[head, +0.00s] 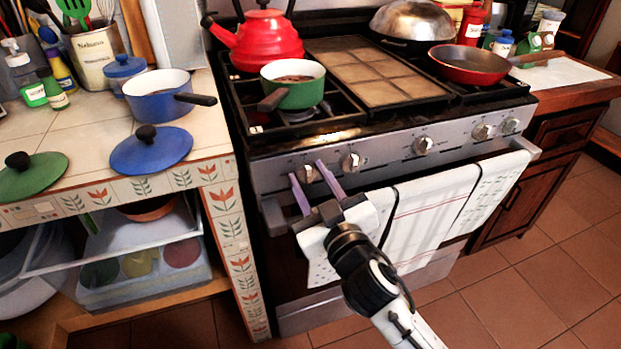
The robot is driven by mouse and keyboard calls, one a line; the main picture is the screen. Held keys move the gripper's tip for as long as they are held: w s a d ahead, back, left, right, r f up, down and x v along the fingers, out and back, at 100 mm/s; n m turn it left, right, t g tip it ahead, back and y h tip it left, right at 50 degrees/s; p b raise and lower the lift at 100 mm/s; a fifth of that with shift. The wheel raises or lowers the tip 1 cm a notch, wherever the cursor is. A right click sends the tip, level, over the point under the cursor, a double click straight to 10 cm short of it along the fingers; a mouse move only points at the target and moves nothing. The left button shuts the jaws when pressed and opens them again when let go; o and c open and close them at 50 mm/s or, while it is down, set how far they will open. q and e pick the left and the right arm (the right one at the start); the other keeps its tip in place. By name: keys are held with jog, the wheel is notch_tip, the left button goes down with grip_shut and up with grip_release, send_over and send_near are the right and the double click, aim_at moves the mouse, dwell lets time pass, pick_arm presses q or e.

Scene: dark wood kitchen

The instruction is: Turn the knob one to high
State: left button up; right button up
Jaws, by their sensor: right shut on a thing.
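The stove's front panel (390,150) carries a row of silver knobs. The leftmost knob (308,174) sits at the panel's left end, with a second knob (352,162) to its right. My right gripper (307,170) reaches up from below, its two pale purple fingers on either side of the leftmost knob and shut on it. The knob's pointer is too small to read. My left gripper is not in view.
Towels (432,212) hang from the oven handle, close to my right arm. A green pot (294,84), a red kettle (262,40) and a red pan (468,64) stand on the stove. The tiled counter (75,130) is at left.

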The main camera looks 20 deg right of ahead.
jog(key=shift+n+p, duration=0.55)
jog(key=shift+n, duration=0.45)
jog(key=n+p, duration=0.1)
jog(key=n, duration=0.1)
jog(key=shift+a+n, duration=0.1)
jog(key=shift+n, duration=0.2)
jog(key=n+p, duration=0.1)
jog(key=n, duration=0.1)
jog(key=shift+n, duration=0.3)
jog(key=shift+f+n, duration=0.1)
jog(key=shift+n, duration=0.5)
jog(key=o, duration=1)
jog(key=shift+o, duration=0.2)
